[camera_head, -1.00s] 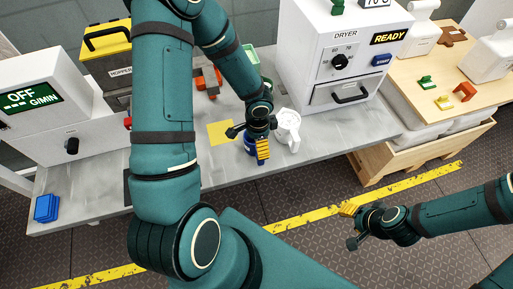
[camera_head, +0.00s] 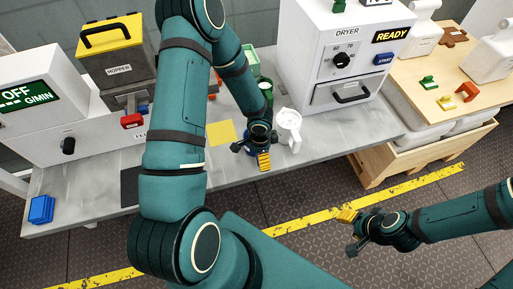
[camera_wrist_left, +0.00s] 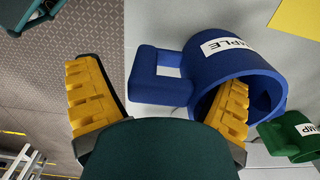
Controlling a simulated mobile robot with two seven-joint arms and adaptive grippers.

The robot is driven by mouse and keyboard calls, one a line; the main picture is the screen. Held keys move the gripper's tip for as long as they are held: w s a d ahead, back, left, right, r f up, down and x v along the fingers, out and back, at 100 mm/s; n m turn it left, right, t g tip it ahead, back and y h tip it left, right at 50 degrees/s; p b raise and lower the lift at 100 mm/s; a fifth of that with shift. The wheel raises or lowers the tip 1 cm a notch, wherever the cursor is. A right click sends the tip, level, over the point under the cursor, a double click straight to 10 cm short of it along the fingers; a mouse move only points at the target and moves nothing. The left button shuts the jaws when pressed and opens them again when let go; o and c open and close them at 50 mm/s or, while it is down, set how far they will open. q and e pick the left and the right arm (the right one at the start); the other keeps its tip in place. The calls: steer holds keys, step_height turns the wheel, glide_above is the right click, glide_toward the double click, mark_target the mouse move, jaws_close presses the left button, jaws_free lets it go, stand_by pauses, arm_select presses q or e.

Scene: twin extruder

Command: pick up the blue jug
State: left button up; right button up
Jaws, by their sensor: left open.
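The blue jug (camera_wrist_left: 225,70) shows in the left wrist view with its mouth facing the camera, a white label on its side and a square handle pointing left. In the head view the jug (camera_head: 254,155) is mostly hidden under my left gripper (camera_head: 251,151), on the bench near its front edge. My left gripper (camera_wrist_left: 157,80) is open. In the wrist view one yellow finger reaches over or into the jug's mouth. The other finger is left of the handle, apart from it. Contact cannot be told. My right gripper (camera_head: 348,232) is open and empty over the floor.
A green jug (camera_wrist_left: 292,137) is also near. A yellow square (camera_head: 220,132) lies on the bench. The dryer (camera_head: 338,60) stands behind right, the hopper (camera_head: 118,68) behind left. A blue block (camera_head: 41,209) lies far left.

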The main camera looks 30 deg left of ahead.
arm_select(q)
steer(key=c, duration=1.2)
steer(key=shift+r, duration=0.1)
